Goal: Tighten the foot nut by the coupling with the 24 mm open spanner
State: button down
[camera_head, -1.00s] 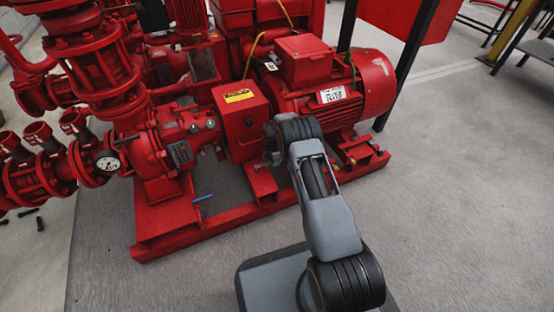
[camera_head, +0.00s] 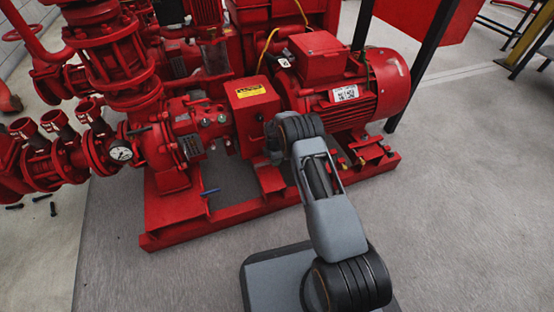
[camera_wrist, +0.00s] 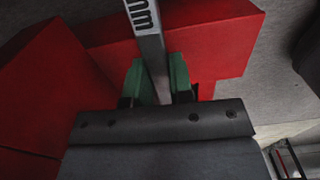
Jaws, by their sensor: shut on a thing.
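In the wrist view my gripper (camera_wrist: 158,78) is shut on a grey steel spanner (camera_wrist: 147,25), held between green finger pads. The spanner's shank runs up out of the picture, with "mm" lettering on it; its open end is out of view. Red painted steel (camera_wrist: 215,45) lies beneath it. In the head view the coupling guard is the red box (camera_head: 248,112) with a yellow label, between pump and motor (camera_head: 350,95). My arm reaches to just right of this box and hides the gripper and spanner. I cannot make out the foot nut in either view.
The red base frame (camera_head: 225,220) runs along the front of the pumpset. A small blue bar (camera_head: 209,192) shows at its left part. Red flanged pipes and a gauge (camera_head: 121,153) stand at the left. Several dark bolts (camera_head: 42,198) lie on the floor.

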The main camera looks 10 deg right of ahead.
jog(key=shift+w+r, duration=0.3)
jog(key=shift+s+d, duration=0.25)
jog(key=shift+d, duration=0.3)
jog(key=shift+s+d+f, duration=0.15)
jog(key=shift+d, duration=0.05)
jog(key=shift+s, duration=0.1)
dwell(0.7)
jog(key=shift+w+d+b, duration=0.15)
jog(key=shift+d+b, duration=0.05)
jog(key=shift+d, duration=0.9)
jog(key=shift+w+d+b, duration=0.15)
jog(key=shift+d+b, duration=0.05)
jog(key=shift+d, duration=0.9)
dwell(0.4)
jog(key=shift+s+n, duration=0.35)
jog(key=shift+n, duration=0.15)
dwell(0.5)
jog(key=shift+s+a+p, duration=0.15)
jog(key=shift+s+a, duration=0.05)
jog(key=shift+a, duration=0.75)
jog(key=shift+s+a+p, duration=0.15)
jog(key=shift+a+p, duration=0.05)
jog(key=shift+a, duration=0.8)
jog(key=shift+s+a+p, duration=0.15)
jog(key=shift+s+a, duration=0.05)
jog(key=shift+a, duration=0.75)
